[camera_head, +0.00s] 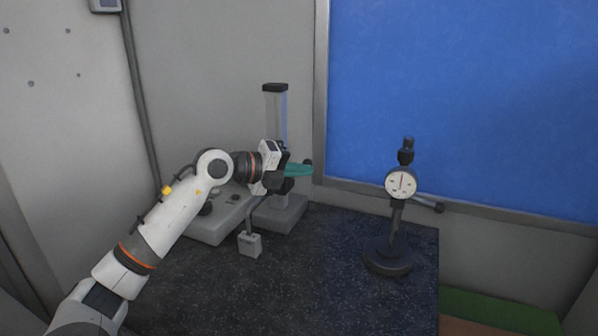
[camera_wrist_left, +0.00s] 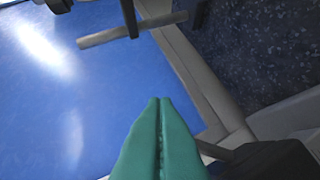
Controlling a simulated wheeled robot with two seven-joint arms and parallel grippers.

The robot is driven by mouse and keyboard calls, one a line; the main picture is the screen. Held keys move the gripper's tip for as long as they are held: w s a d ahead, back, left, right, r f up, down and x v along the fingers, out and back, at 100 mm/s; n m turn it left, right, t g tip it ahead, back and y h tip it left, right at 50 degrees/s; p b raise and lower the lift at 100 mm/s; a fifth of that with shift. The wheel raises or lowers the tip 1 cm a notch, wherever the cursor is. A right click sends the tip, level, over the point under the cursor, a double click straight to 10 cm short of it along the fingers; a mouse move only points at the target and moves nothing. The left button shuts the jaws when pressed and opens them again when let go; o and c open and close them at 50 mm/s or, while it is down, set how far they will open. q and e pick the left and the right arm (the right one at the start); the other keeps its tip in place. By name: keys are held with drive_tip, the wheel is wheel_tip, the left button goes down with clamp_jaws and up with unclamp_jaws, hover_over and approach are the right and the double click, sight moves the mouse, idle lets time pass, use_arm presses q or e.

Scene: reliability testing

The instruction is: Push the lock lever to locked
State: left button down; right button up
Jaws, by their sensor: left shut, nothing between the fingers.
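My left gripper (camera_head: 299,170) has its teal fingers closed together and empty, pointing right beside the clear upright column (camera_head: 276,117) of a grey tester. The closed fingers also fill the lower middle of the left wrist view (camera_wrist_left: 160,145). A small dark knob (camera_head: 308,162) shows just past the fingertips in the head view; I cannot tell whether the fingers touch it or whether it belongs to the lock lever. In the wrist view a short grey rod (camera_wrist_left: 213,149) runs beside the fingers at lower right. The lever's setting cannot be read. My right gripper is not in view.
A dial gauge (camera_head: 401,184) stands on a round black base (camera_head: 388,257) to the right, with a thin side rod (camera_head: 428,204). The dark speckled tabletop (camera_head: 310,295) is clear in front. A blue panel (camera_head: 470,100) is behind.

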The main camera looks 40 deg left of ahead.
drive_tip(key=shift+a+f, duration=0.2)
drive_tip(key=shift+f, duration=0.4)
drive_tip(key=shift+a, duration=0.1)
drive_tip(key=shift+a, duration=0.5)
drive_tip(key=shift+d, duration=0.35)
